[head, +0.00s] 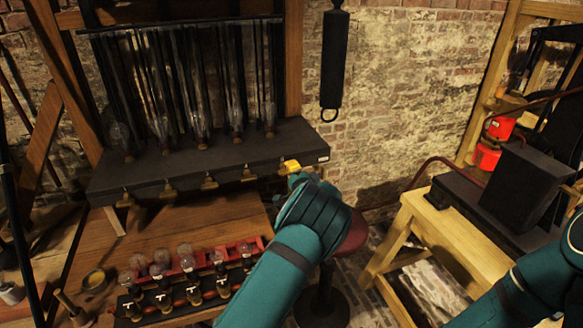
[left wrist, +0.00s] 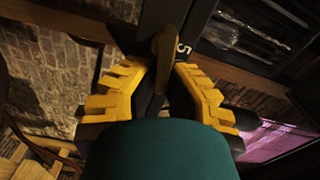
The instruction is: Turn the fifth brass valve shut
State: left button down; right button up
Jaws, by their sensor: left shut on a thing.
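A row of small brass valves runs along the front of a dark shelf (head: 110,181), with the fourth valve (head: 248,174) in clear view. My left gripper (head: 291,167) is at the right end of this row and hides the fifth valve in the head view. In the left wrist view the fifth valve's brass handle (left wrist: 165,45) stands beside a white "5" label (left wrist: 183,48). The yellow fingers of my left gripper (left wrist: 162,78) are on either side of the handle, shut on it. My right gripper is out of view; only part of my right arm shows at lower right.
Glass tubes (head: 195,80) stand on the shelf. Below it a wooden bench (head: 165,232) holds a red rack (head: 205,262) and several bulb-topped jars. A black cylinder (head: 333,60) hangs on the brick wall. A wooden stand (head: 430,240) with a black box (head: 530,185) is at right.

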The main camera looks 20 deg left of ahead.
pick_arm(q)
jog(key=shift+f+m, duration=0.1)
jog(key=shift+m, duration=0.9)
jog(key=c, duration=1)
grip_release()
jog(key=shift+f, duration=0.1)
jog(key=shift+c, duration=0.2)
jog(key=v, duration=1.1)
jog(key=shift+s+d, duration=0.25)
jog(key=shift+s, duration=0.05)
